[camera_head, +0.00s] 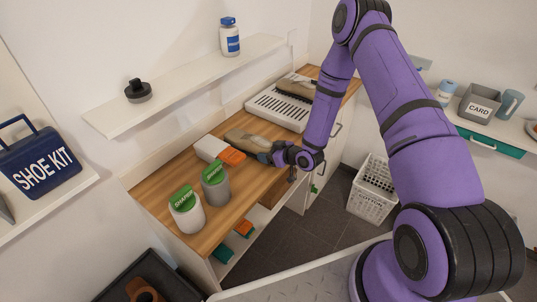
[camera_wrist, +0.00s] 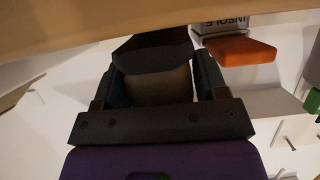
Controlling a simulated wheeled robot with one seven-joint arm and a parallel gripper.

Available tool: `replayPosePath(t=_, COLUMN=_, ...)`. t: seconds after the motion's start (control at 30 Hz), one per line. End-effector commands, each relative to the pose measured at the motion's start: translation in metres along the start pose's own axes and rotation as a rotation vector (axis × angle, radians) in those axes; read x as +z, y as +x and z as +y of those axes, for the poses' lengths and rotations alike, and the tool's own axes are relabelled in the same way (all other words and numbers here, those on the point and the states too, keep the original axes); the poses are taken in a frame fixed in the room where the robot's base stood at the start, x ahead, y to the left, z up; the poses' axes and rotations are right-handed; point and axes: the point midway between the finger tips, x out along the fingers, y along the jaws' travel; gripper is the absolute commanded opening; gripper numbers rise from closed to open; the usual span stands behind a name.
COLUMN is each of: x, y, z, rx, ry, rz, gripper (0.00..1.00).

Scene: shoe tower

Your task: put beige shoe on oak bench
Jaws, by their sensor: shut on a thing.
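The beige shoe (camera_head: 254,140) is over the oak bench (camera_head: 165,189), near the middle of its top. Its right end is at my gripper (camera_head: 271,156), which is shut on it. In the wrist view my gripper (camera_wrist: 155,88) has a finger on each side of a beige-brown surface of the shoe (camera_wrist: 160,87). I cannot tell whether the shoe's sole touches the wood.
A white and orange insole box (camera_head: 220,151) lies just left of the shoe. A white basket (camera_head: 371,192) stands on the floor.

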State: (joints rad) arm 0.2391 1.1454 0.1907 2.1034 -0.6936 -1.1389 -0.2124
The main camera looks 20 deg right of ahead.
Motion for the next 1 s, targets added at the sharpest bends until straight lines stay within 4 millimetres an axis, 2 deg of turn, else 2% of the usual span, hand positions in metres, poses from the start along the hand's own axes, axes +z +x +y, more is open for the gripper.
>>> replayPosePath(t=0.1, x=0.009, y=0.004, z=0.000, rx=-0.001, ry=0.000, rz=0.000, gripper=0.33)
replayPosePath(t=0.4, x=0.010, y=0.004, z=0.000, rx=0.000, ry=-0.001, rz=0.001, gripper=0.33)
replayPosePath(t=0.43, x=0.011, y=0.004, z=0.000, rx=0.000, ry=-0.001, rz=0.000, gripper=0.69)
replayPosePath(t=0.53, x=0.010, y=0.004, z=0.000, rx=0.000, ry=-0.001, rz=0.000, gripper=0.92)
replayPosePath(t=0.87, x=0.008, y=0.003, z=0.000, rx=0.000, ry=-0.001, rz=0.000, gripper=0.92)
replayPosePath(t=1.0, x=0.009, y=-0.011, z=0.001, rx=0.002, ry=0.000, rz=-0.001, gripper=0.92)
